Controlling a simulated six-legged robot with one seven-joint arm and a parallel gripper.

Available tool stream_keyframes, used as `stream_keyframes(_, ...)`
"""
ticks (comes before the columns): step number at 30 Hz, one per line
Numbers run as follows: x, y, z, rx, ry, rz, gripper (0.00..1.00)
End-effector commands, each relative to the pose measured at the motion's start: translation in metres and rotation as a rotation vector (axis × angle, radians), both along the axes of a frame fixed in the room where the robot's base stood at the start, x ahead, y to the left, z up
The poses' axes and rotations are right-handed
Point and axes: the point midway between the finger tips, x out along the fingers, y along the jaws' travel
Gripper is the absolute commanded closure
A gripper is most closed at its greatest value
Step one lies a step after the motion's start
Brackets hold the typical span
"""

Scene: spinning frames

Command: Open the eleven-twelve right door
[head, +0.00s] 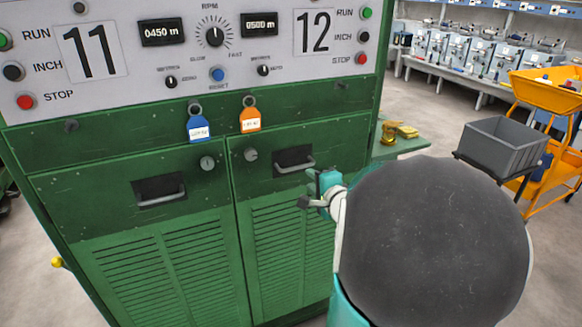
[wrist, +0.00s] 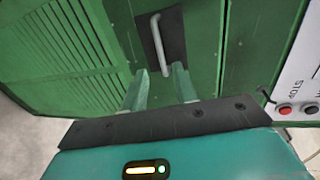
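The green cabinet under the 11 and 12 panel has two louvred doors. The right door (head: 298,220) looks shut, level with the left door (head: 150,245). Its grey bar handle (head: 294,166) sits on a dark recessed plate; in the wrist view the handle (wrist: 160,48) lies straight ahead. My gripper (head: 312,188) is just right of and below the handle in the head view. In the wrist view its two fingers (wrist: 160,75) are apart, with the handle's near end seen between the tips. I cannot tell whether they touch it. My arm hides the door's lower right.
Blue (head: 199,128) and orange (head: 250,118) tags hang above round locks. The panel's red STOP button (head: 362,59) is above right. A grey bin (head: 501,146) and a yellow cart (head: 548,90) stand at right. Floor between is clear.

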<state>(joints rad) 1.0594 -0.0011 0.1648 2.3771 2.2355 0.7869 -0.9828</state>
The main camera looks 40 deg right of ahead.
Motion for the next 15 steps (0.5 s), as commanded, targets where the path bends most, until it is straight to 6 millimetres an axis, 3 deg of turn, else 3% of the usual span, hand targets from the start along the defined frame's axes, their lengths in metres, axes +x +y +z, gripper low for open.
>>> stream_keyframes(15, 0.093, -0.028, -0.021, 0.003, 0.000, 0.003, 0.71)
